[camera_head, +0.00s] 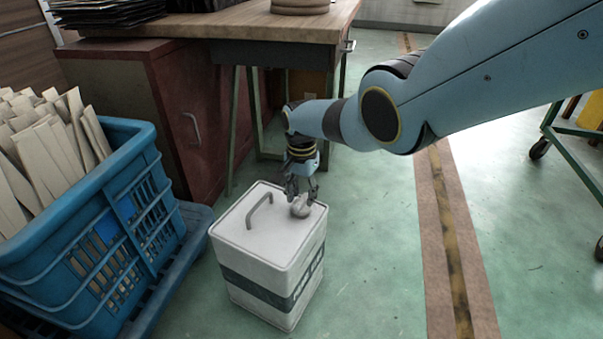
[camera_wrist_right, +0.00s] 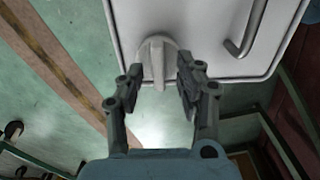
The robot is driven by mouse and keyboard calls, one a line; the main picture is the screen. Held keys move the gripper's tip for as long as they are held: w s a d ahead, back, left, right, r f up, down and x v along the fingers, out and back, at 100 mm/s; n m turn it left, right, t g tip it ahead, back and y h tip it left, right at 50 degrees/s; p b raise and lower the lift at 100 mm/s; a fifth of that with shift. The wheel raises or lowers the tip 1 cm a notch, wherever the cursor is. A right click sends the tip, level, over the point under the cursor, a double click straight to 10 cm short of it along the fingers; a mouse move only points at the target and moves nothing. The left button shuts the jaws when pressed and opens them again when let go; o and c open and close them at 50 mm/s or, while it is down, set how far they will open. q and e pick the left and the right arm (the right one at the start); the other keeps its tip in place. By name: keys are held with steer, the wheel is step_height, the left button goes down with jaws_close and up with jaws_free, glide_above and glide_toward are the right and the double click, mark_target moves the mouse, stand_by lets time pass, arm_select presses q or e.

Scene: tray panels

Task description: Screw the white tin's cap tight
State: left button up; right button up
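The white tin (camera_head: 262,262) stands upright on the floor, with a dark band around its sides. Its top carries a grey bar handle (camera_head: 259,210) and a round grey cap (camera_head: 300,208) near one corner. In the right wrist view the cap (camera_wrist_right: 150,50) shows a raised grip bar, close to the tin's edge. My right gripper (camera_head: 302,187) is over the tin's top at the cap. In the right wrist view its two fingers (camera_wrist_right: 158,76) are spread, with the grip bar showing between and beyond their tips. Contact cannot be told. My left gripper is out of view.
A blue crate (camera_head: 135,215) with pale strips stands on a low dark base left of the tin. A dark red cabinet (camera_head: 160,120) and a wooden-topped table (camera_head: 260,24) are behind.

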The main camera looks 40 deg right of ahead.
mark_target(302, 198)
step_height(302, 198, up, 11)
steer(key=shift+r, duration=0.2)
stand_by(0.3)
stand_by(0.3)
